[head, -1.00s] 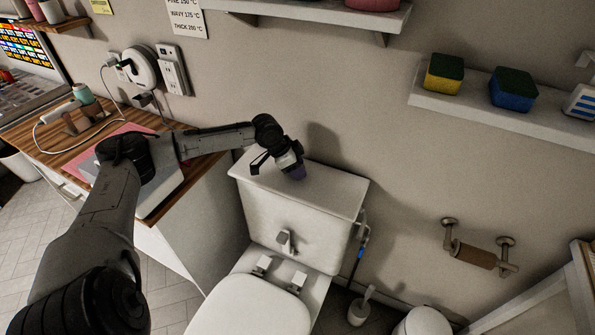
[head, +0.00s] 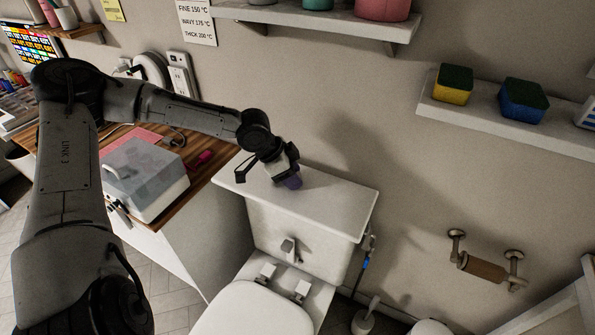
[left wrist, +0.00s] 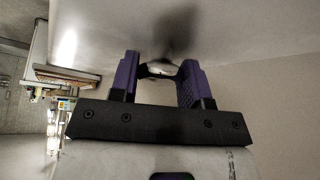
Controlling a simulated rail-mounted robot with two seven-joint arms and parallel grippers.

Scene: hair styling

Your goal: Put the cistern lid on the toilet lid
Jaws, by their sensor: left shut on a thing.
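The white cistern lid (head: 325,203) is above the cistern (head: 285,235) and overhangs it more on the left. It looks lifted off, though the gap beneath is hidden. My left gripper (head: 290,181) is shut on the knob on its top. In the left wrist view, the purple fingers (left wrist: 160,80) sit on either side of the round, shiny knob (left wrist: 160,69), with the lid's pale surface (left wrist: 105,45) beyond. The white toilet lid (head: 250,310) is down, in front of the cistern at the bottom of the head view. My right gripper is not in view.
A wooden counter (head: 205,172) with a clear-lidded box (head: 147,175) stands left of the cistern. A shelf with sponges (head: 490,118) and a toilet roll holder (head: 482,268) are on the wall at right. A toilet brush (head: 365,318) stands beside the toilet.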

